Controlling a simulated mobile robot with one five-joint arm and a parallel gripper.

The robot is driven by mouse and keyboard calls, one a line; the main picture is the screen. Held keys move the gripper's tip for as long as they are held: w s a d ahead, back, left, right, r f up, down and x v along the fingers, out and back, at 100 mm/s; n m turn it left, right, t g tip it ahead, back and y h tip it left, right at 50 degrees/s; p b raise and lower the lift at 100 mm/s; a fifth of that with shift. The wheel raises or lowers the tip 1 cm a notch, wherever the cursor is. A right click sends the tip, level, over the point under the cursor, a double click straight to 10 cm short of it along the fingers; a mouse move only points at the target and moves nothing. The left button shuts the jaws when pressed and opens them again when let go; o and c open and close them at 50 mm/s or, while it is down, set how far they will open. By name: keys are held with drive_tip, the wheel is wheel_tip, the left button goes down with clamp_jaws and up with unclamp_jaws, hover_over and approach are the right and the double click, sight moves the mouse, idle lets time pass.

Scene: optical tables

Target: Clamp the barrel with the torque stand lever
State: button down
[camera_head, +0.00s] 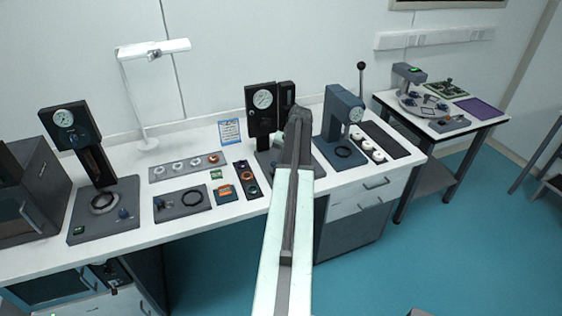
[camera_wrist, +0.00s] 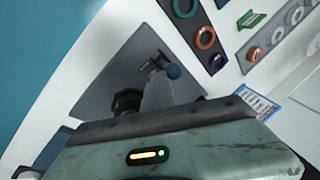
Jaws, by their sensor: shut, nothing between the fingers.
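The middle dial stand (camera_head: 262,98), which I take for the torque stand, stands at the back of the bench, its base largely hidden behind my arm in the head view. My gripper (camera_head: 298,114) is over this stand, shut and empty. Whether the barrel is clamped cannot be told.
A similar dial stand (camera_head: 100,208) stands left. A blue press (camera_head: 343,112) with a tall black-knobbed lever stands right of my arm. A strip of coloured rings (camera_head: 247,178) lies beside the middle stand; it also shows in the wrist view (camera_wrist: 204,38). A side table (camera_head: 440,125) stands farther right.

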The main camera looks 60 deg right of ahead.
drive_tip(key=shift+r, duration=0.1)
drive_tip(key=shift+r+p, duration=0.7)
drive_tip(key=shift+p, duration=0.15)
drive_tip(key=p+v, duration=0.7)
drive_tip(key=shift+s+r, duration=0.15)
drive_tip(key=shift+r, duration=0.25)
